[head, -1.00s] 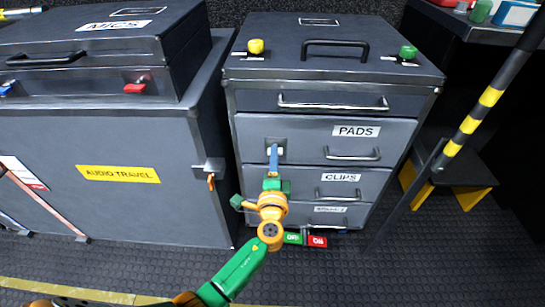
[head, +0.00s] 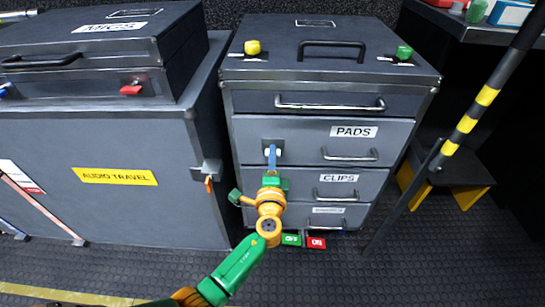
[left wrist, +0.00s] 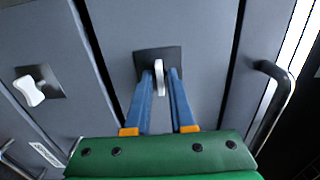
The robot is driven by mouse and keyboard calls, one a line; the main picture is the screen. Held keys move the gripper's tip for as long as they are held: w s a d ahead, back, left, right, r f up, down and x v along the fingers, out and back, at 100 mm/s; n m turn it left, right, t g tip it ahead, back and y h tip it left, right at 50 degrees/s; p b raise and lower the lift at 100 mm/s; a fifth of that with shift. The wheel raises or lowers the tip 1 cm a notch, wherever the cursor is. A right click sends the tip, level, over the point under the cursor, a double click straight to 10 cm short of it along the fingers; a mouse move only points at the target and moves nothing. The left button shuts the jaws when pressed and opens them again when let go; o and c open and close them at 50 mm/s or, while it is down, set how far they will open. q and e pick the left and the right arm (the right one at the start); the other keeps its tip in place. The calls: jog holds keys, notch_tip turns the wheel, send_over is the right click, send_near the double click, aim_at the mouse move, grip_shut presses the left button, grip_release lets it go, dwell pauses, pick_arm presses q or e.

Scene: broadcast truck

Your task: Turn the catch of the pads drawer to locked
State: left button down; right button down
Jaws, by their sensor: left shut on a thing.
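The pads drawer (head: 300,135) is a grey front labelled PADS, flush in the cabinet. Its catch (left wrist: 159,78) is a small white tab on a dark square plate; in the head view the catch (head: 279,153) is partly covered by my fingers. My left gripper (head: 270,152), green and orange with blue fingers, is shut on the catch. In the left wrist view the fingers of my left gripper (left wrist: 160,80) stand on both sides of the tab, which points roughly along them. My right gripper is not in view.
Another white catch (left wrist: 30,90) sits on a neighbouring front. The clips drawer (head: 300,186) lies below, partly behind my arm. The audio travel case (head: 60,200) stands close on the left. A black-and-yellow pole (head: 465,124) rises on the right. Green and red tags (head: 303,241) lie low before the cabinet.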

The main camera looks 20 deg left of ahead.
pick_arm(q)
jog(key=c, duration=1)
grip_release()
jog(key=shift+o, duration=0.2)
jog(key=shift+s, duration=0.15)
jog(key=v, duration=0.7)
jog(key=shift+p, duration=0.45)
